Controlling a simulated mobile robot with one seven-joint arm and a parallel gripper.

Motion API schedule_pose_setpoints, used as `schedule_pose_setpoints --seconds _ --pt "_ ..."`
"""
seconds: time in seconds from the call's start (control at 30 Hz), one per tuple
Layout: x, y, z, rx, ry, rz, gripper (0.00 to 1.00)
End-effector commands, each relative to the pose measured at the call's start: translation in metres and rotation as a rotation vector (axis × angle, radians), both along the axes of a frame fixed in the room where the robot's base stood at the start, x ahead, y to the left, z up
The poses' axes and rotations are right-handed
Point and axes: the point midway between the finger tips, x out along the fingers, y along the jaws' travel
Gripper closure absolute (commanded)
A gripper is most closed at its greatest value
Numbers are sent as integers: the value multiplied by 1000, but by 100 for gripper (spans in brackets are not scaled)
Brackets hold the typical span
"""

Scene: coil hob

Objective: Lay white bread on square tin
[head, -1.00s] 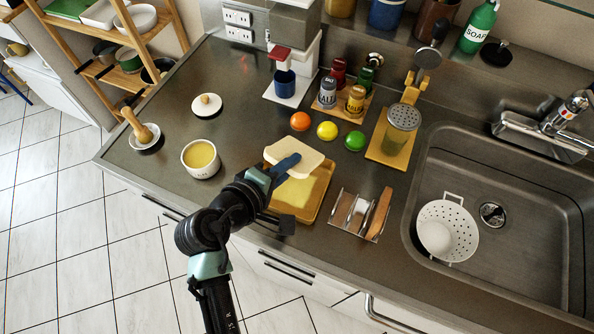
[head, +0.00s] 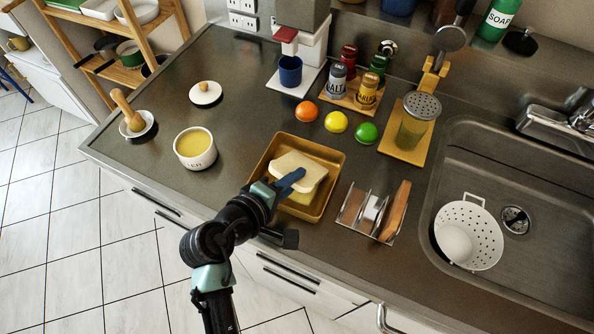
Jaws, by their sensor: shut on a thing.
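The slice of white bread (head: 298,167) is in my gripper (head: 292,181), over the square tin. My gripper is shut on the bread's near side, and its finger lies across the top of the slice. The square tin (head: 258,169) is a golden-brown tray with raised walls on the counter, near the front edge. Something pale yellow lies in the tin under the bread, partly hidden. I cannot tell whether the bread touches it. My gripper and wrist hide the tin's left front corner.
A toast rack (head: 366,214) stands close to the tin's right. A yellow-filled crock (head: 195,148) stands left. The sink (head: 470,170) with a white colander (head: 468,233) is at right.

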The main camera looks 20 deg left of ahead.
Motion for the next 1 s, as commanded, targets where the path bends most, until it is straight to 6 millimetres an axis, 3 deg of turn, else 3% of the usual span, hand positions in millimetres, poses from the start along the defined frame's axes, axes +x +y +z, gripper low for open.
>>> schedule_pose_setpoints --seconds 0.13,0.17,0.27,0.57,1.0 --pt "0 0 1 0 0 0 100" --pt "0 0 0 0 0 0 80" --pt "0 0 0 0 0 0 64" --pt "-1 0 2 0 1 0 64" --pt "-44 10 28 -1 2 2 64"
